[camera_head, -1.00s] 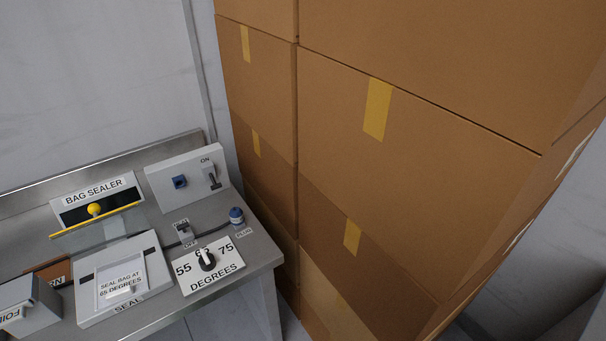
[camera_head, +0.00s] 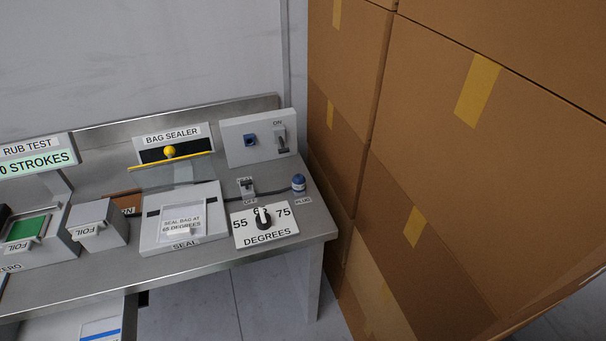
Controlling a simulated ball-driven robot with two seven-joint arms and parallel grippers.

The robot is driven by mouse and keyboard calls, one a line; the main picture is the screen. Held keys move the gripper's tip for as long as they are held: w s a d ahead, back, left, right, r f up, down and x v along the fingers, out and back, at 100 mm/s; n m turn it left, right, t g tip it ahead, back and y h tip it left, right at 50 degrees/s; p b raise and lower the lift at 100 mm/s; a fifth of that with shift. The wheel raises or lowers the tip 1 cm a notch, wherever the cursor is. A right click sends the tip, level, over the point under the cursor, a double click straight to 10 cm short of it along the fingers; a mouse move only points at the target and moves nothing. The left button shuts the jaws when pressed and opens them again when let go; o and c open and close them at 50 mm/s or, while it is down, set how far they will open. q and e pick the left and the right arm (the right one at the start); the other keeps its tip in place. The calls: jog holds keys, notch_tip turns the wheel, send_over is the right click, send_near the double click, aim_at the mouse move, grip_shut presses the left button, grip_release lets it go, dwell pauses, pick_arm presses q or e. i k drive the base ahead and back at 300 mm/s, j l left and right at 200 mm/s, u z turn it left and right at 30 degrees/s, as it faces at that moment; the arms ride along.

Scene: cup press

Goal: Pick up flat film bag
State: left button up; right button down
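Neither of my grippers is in view. I cannot pick out a flat film bag for certain. A pale, see-through rectangle lies on the grey plate (camera_head: 152,233) marked SEAL, around the label "SEAL BAG AT 65 DEGREES" (camera_head: 183,221); I cannot tell whether it is a bag or part of the plate. Behind it stands the bag sealer (camera_head: 172,134), with a yellow bar (camera_head: 190,161), a yellow knob (camera_head: 169,151) and a clear panel below the bar.
Stacked cartons (camera_head: 450,180) block the right. Grey floor (camera_head: 210,310) shows in front.

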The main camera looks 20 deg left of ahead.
aim_at(180, 221)
jog(key=j+u, duration=0.2)
jog(key=u, duration=0.2)
jog(key=j+u, duration=0.2)
jog(key=u, duration=0.15)
jog(key=j+u, duration=0.2)
jog(key=u, duration=0.2)
jog(key=l+z, duration=0.2)
jog(key=k+j, duration=0.05)
